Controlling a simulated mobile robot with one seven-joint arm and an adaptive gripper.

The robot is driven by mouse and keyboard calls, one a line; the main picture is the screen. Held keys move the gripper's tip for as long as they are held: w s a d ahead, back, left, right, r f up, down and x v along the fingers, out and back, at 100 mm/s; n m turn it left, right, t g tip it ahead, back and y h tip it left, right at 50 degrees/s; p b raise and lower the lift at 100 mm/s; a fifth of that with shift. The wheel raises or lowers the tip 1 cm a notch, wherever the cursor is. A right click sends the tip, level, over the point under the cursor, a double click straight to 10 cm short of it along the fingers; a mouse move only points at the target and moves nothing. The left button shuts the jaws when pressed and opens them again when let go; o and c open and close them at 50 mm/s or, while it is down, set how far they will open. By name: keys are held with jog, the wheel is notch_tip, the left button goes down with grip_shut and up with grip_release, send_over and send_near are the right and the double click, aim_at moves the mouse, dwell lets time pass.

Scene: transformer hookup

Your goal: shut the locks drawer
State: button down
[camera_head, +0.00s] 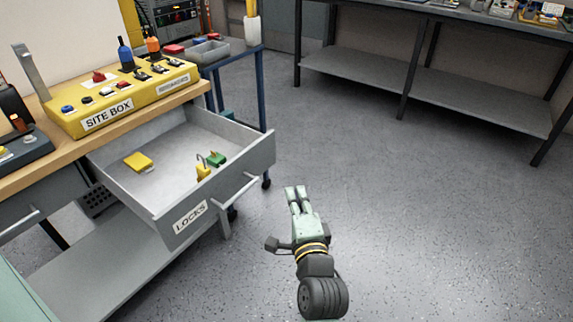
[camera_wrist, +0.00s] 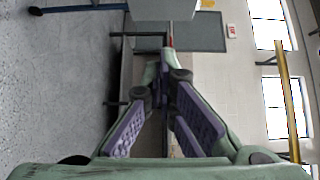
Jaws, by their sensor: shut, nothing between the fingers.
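The locks drawer (camera_head: 176,218) is pulled well out from under the wooden bench top in the head view. It has a "LOCKS" label and a light bar handle (camera_head: 236,188) on its front. Inside lie a yellow item (camera_head: 139,161), a yellow padlock (camera_head: 203,172) and a green padlock (camera_head: 216,158). My gripper (camera_head: 295,190) is to the right of the drawer front, apart from it, over the floor. It also shows in the wrist view (camera_wrist: 167,75), with its fingers together and empty. The drawer cannot be made out in the wrist view.
A yellow site box (camera_head: 120,95) with buttons stands on the bench top (camera_head: 60,160) above the drawer. A blue-framed cart (camera_head: 262,90) stands just behind the drawer. A long grey bench (camera_head: 450,100) is at the back right. The floor (camera_head: 420,220) between is clear.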

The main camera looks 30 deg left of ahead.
jog(key=p, duration=0.2)
send_near(273, 151)
jog(key=w+d, duration=0.1)
jog(key=w, duration=0.2)
jog(key=shift+w+a+p, duration=0.15)
jog(key=shift+a+p, duration=0.25)
jog(key=shift+a, duration=0.6)
jog(key=shift+w+a+p, duration=0.15)
jog(key=shift+a+p, duration=0.2)
jog(key=shift+a, duration=0.7)
